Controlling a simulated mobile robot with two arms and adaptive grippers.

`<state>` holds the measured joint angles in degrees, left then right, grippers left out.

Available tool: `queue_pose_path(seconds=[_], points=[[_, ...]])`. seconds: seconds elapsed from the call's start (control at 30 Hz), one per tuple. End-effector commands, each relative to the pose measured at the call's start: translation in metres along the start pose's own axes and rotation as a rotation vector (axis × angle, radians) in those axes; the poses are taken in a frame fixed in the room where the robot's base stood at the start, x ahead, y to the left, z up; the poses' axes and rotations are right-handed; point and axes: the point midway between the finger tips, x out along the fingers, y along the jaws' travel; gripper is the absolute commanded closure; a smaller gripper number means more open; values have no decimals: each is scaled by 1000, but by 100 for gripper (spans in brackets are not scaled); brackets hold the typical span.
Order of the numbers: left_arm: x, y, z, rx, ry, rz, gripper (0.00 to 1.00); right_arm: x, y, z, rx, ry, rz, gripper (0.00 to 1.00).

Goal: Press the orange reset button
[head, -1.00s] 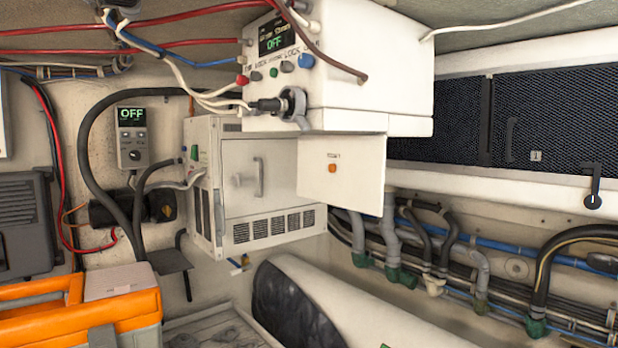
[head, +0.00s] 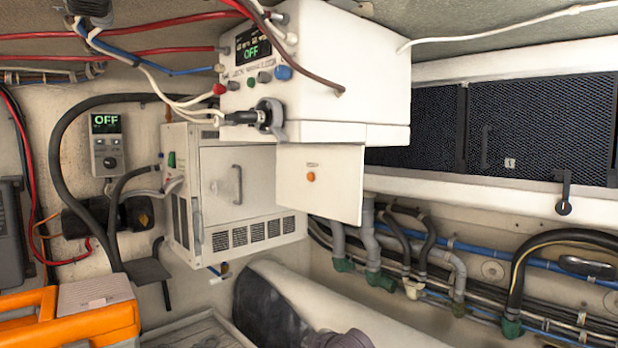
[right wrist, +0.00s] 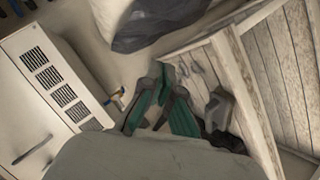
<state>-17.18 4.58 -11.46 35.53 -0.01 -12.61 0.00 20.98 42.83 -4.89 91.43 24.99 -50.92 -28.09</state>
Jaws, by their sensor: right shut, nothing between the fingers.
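The orange button (head: 311,177) is a small round knob on a white panel (head: 335,195) that hangs below the upper white box. Nothing touches or covers it in the head view. My right gripper (right wrist: 165,82) shows in the right wrist view, with dark fingers and teal pads. It is shut and empty, and it is well away from the button, which is out of that view. My left gripper is in neither current view.
The upper white box (head: 345,75) carries cables, knobs and an "OFF" display. A vented white cabinet (head: 215,215) hangs below and left of it. An orange case (head: 105,325) stands at lower left. Pipes run along the lower right. The space before the panel is clear.

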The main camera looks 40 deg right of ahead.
Motion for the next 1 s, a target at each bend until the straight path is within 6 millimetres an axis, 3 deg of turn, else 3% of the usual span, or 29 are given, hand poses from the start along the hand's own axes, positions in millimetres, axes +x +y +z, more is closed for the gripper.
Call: queue_pose_path(seconds=[0.03, 0.2, 0.3, 0.4, 0.5, 0.6, 0.73, 1.0], points=[[-2, 0, 0, 0, 0, 0, 66, -25, 36, -32, -47, 44, 42, 100], [-6, 0, 0, 0, 0, 0, 66, -121, 117, -116, -229, 153, 158, 100], [-7, 0, -1, 0, 0, 0, 66, -185, 147, -155, -351, 199, 229, 100], [-9, 0, -1, 0, 0, 0, 66, -241, 166, -180, -462, 223, 297, 100], [-10, 0, -1, 0, 0, 0, 66, -289, 179, -197, -562, 234, 362, 100], [-10, 0, -1, 0, 0, 0, 66, -325, 187, -206, -635, 233, 414, 100], [-10, 0, -1, 0, 0, 0, 66, -347, 201, -210, -669, 233, 456, 100], [-10, 0, -1, 0, 0, 0, 66, -351, 203, -211, -677, 234, 463, 100]])
